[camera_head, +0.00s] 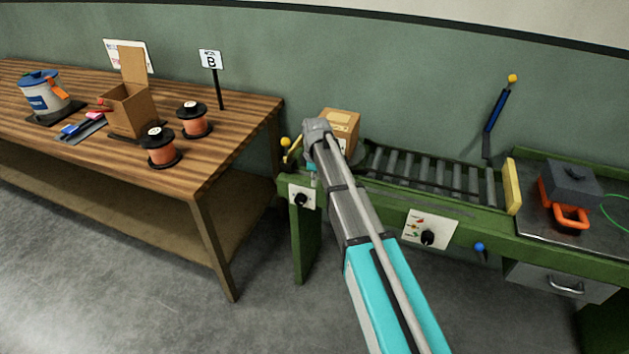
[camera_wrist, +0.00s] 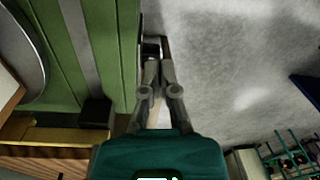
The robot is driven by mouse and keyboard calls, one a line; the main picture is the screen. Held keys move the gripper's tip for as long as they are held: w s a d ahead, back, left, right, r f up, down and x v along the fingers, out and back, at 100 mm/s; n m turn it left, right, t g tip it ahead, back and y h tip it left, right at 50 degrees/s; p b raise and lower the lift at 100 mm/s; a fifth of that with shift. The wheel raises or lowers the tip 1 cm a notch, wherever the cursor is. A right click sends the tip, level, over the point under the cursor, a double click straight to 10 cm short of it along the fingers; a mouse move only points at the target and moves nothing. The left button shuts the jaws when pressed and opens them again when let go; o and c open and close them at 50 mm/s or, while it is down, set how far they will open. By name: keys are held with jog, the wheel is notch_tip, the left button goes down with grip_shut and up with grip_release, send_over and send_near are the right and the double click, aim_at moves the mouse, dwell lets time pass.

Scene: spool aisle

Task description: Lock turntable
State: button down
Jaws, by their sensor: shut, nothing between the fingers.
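A grey round disc, which looks like the turntable, shows in part at the left edge of the wrist view (camera_wrist: 22,55), set in a green frame (camera_wrist: 112,40). In the head view my arm and a cardboard box (camera_head: 341,125) cover that end of the conveyor. A lever with a yellow knob (camera_head: 285,142) stands at its left end; I cannot tell whether it is the lock. My gripper (camera_wrist: 157,47) is shut and empty, beside the green frame's edge. A small dark part shows by the fingertips; I cannot tell whether they touch it.
A white dial panel (camera_head: 302,197) is on the frame's front, and another (camera_head: 430,229) is farther right. The roller conveyor (camera_head: 430,172) runs right to a yellow stop (camera_head: 512,186). A wooden table (camera_head: 235,125) with spools stands left. The floor in front is clear.

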aim_at(321, 192)
jog(key=shift+s+f+b, duration=0.15)
jog(key=shift+f+b, duration=2.55)
jog(key=shift+f, duration=0.3)
jog(key=shift+s+d+r+p, duration=0.1)
jog(key=shift+d+r+p, duration=0.25)
jog(key=shift+d, duration=0.25)
jog(key=shift+s+d+r+p, duration=0.1)
jog(key=shift+d+r+p, duration=0.2)
jog(key=shift+d, duration=0.3)
jog(key=shift+s+d+r, duration=0.1)
jog(key=shift+d+r, duration=0.05)
jog(key=shift+d, duration=0.5)
jog(key=shift+s+a+r, duration=0.1)
jog(key=shift+a, duration=0.05)
